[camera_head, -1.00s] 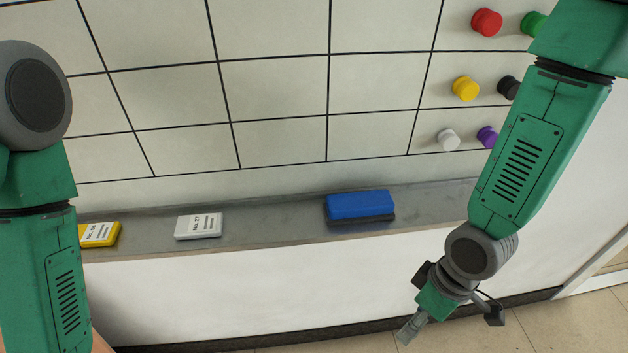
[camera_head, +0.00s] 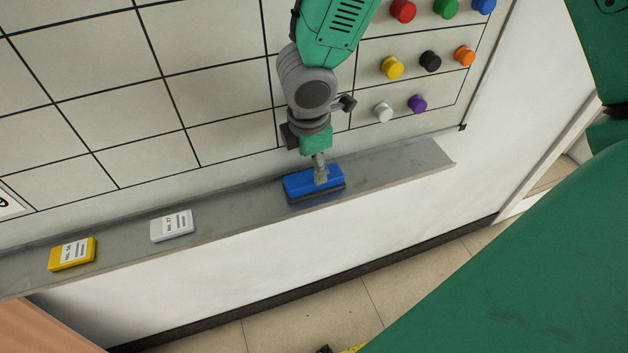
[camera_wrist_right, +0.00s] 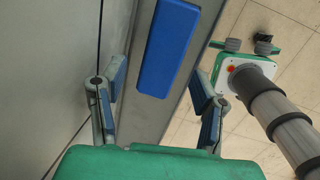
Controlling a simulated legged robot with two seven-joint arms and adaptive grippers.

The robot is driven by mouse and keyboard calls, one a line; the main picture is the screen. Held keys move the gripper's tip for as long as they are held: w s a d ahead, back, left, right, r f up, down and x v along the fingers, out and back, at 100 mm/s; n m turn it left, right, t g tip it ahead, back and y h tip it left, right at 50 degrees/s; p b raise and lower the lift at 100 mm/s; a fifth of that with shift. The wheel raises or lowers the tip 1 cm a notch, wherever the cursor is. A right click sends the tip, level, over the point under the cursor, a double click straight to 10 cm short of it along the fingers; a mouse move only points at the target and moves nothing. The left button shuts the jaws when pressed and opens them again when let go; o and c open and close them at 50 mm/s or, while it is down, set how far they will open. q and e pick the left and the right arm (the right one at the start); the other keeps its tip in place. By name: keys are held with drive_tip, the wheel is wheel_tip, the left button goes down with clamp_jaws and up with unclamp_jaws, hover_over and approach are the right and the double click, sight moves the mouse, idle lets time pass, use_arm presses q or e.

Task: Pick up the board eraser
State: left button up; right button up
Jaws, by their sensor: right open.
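The board eraser (camera_head: 300,184), a blue block with a dark underside, lies on the grey ledge (camera_head: 410,164) below the whiteboard. My right gripper (camera_head: 321,178) is above the eraser in the head view and hides part of its middle. In the right wrist view the gripper (camera_wrist_right: 160,98) is open, its two fingers wide apart. The blue eraser (camera_wrist_right: 168,48) shows between and ahead of the fingers, and nothing is held. Whether a finger touches it I cannot tell. My left gripper is not in view.
A white labelled box (camera_head: 172,225) and a yellow labelled box (camera_head: 72,253) lie on the ledge to the left. Several coloured magnets, such as a yellow one (camera_head: 391,68), sit on the whiteboard (camera_head: 200,90) at upper right. The ledge right of the eraser is clear.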

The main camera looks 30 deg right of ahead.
sight(311, 177)
drive_tip(key=shift+a+f, duration=0.35)
drive_tip(key=shift+f, duration=0.1)
drive_tip(key=f, duration=0.2)
drive_tip(key=d+f, duration=0.1)
drive_tip(key=f, duration=0.1)
drive_tip(key=shift+w+d+f, duration=0.1)
drive_tip(key=shift+w+f, duration=0.05)
drive_tip(key=shift+f, duration=0.1)
drive_tip(key=shift+d+f, duration=0.15)
drive_tip(key=shift+d, duration=0.3)
drive_tip(key=shift+a, duration=0.25)
drive_tip(key=c, duration=1)
drive_tip(key=shift+a+r, duration=0.2)
drive_tip(key=shift+a, duration=0.25)
